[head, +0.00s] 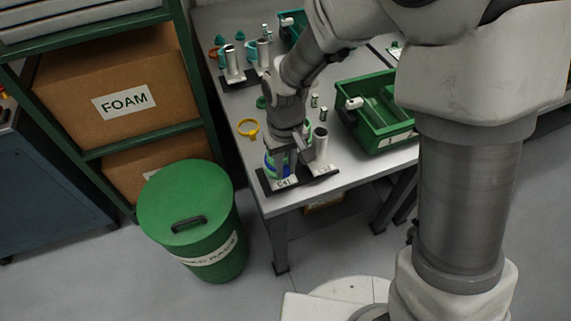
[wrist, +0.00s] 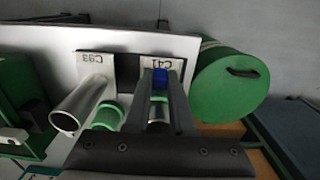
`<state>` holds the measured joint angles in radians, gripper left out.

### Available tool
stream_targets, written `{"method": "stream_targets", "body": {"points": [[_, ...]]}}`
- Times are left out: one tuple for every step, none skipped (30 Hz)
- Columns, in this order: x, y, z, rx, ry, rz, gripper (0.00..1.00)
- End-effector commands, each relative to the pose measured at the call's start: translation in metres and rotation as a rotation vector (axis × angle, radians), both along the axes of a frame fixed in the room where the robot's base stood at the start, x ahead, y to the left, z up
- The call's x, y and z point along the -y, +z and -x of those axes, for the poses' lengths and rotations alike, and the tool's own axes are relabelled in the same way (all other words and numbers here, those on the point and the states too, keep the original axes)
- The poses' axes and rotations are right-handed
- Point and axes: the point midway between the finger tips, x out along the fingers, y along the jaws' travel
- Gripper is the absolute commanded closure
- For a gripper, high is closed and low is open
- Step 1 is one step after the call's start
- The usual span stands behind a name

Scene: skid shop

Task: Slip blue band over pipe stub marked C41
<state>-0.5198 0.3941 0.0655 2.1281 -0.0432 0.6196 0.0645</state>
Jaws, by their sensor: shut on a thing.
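The pipe stub marked C41 (wrist: 158,114) stands on a dark base plate at the table's near corner; its label (head: 285,182) faces front. My gripper (head: 287,160) is down over this stub, pointing at the plate. Its two fingers (wrist: 163,98) are shut on the blue band (wrist: 160,78), which shows between them near the label. In the head view the blue band (head: 271,170) shows low beside the fingers, partly hidden. Green shows between the fingers too. The fingers hide much of the stub, so I cannot tell whether the band fully encircles it.
A second stub, marked C93 (wrist: 82,104), stands close beside, with a green ring (wrist: 107,115) near it. A yellow ring (head: 248,128) lies on the table (head: 262,202). A green bin (head: 372,140) is at right. A green drum (head: 190,205) stands left of the table.

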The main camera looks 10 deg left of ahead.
Motion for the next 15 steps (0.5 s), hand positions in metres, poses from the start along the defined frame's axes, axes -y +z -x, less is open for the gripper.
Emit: {"method": "stream_targets", "body": {"points": [[0.0,0.0002,0.0,0.0,0.0,0.0,1.0],[0.0,0.0002,0.0,0.0,0.0,0.0,1.0],[0.0,0.0002,0.0,0.0,0.0,0.0,1.0],[0.0,0.0002,0.0,0.0,0.0,0.0,1.0],[0.0,0.0001,0.0,0.0,0.0,0.0,1.0],[0.0,-0.0002,0.0,0.0,0.0,0.0,1.0],[0.0,-0.0005,0.0,0.0,0.0,0.0,1.0],[0.0,-0.001,0.0,0.0,0.0,0.0,1.0],[0.0,-0.0019,0.0,0.0,0.0,0.0,1.0],[0.0001,-0.0027,0.0001,0.0,0.0,0.0,1.0],[0.0001,-0.0035,0.0001,0.0,0.0,0.0,1.0],[0.0,-0.0048,0.0001,-0.001,0.0,0.001,1.0],[0.0,-0.0058,0.0001,-0.001,0.0,0.001,1.0],[0.0,-0.0068,0.0001,-0.001,0.0,0.001,1.0],[0.0,-0.008,0.0001,-0.001,0.0,0.001,1.0]]}}
